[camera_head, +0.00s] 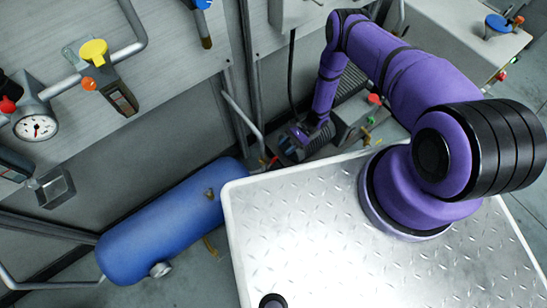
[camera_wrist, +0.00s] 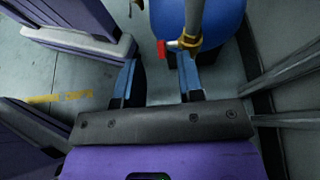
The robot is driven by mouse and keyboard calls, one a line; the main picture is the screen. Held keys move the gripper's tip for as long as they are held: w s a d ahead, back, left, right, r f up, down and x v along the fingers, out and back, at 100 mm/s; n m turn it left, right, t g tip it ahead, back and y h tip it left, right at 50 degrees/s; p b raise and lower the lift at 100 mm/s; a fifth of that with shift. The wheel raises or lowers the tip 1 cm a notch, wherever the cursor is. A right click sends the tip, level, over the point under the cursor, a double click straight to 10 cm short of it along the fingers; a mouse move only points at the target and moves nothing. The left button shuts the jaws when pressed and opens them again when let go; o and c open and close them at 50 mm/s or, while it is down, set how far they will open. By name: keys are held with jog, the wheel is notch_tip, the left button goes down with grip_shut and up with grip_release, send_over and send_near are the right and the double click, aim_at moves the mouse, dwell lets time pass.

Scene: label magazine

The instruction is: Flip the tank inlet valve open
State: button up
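The blue tank (camera_head: 165,222) lies on the floor at the lower left of the head view. Its end also shows at the top of the wrist view (camera_wrist: 225,22). A grey pipe (camera_wrist: 194,14) meets a brass fitting (camera_wrist: 189,42) in front of the tank. A small red valve handle (camera_wrist: 161,48) sticks out to the left of the fitting. My gripper (camera_wrist: 160,62) is open, with the red handle in the picture gap between its fingertips. The right fingertip overlaps the fitting in view; I cannot tell if it touches. In the head view my gripper (camera_head: 286,152) is by the tank's right end, small and dark.
A wall panel carries a yellow-topped valve (camera_head: 94,52) and a pressure gauge (camera_head: 36,127). Metal rails (camera_wrist: 285,70) stand right of my gripper in the wrist view. A yellow line (camera_wrist: 58,97) marks the floor at left, where my own purple parts also show.

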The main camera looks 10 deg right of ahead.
aim_at(275, 157)
jog(key=shift+x, duration=3.15)
grip_shut()
